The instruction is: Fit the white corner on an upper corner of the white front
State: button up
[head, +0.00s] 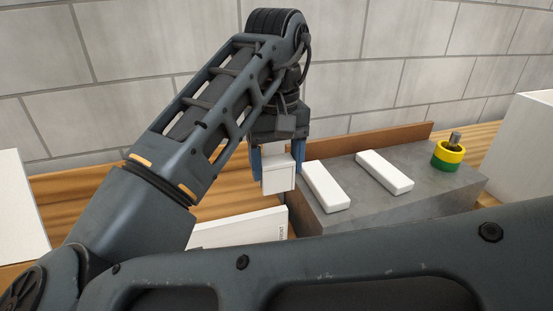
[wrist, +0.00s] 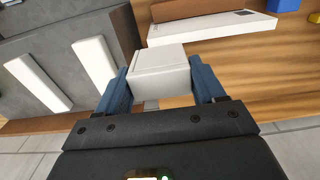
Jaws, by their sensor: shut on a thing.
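My gripper (head: 278,172) has its blue fingers shut on a white block-like piece, the white corner (head: 279,180), and holds it in the air. In the wrist view the white corner (wrist: 160,72) sits between the two fingers (wrist: 162,85). The white front (head: 240,229) is a flat white panel low on the wooden table, below and left of the held corner in the head view. My arm hides part of it there. In the wrist view the white front (wrist: 215,30) lies beyond the corner, with a gap between them. A small dark mark shows near its right end.
A grey block (head: 350,196) beside the front carries two white bars (head: 326,186) (head: 384,172) and a yellow-green ring (head: 448,154) around a metal post. A brown board (head: 380,139) stands behind it. White boxes stand at far left (head: 20,205) and right (head: 525,150).

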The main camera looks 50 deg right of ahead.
aim_at(279, 211)
jog(key=shift+f+b, duration=2.35)
jog(key=shift+f, duration=2.3)
jog(key=shift+s+f+b, duration=0.15)
jog(key=shift+f+b, duration=0.15)
jog(key=shift+f, duration=0.25)
jog(key=shift+s+f+b, duration=0.15)
jog(key=shift+f+b, duration=0.15)
jog(key=shift+f, duration=0.3)
jog(key=o, duration=0.9)
jog(key=shift+c, duration=0.2)
jog(key=shift+o, duration=1.1)
jog(key=shift+w+r, duration=0.1)
jog(key=shift+r, duration=0.45)
notch_tip(279, 211, up, 9)
jog(key=shift+a+r+p, duration=0.15)
jog(key=shift+p, duration=0.35)
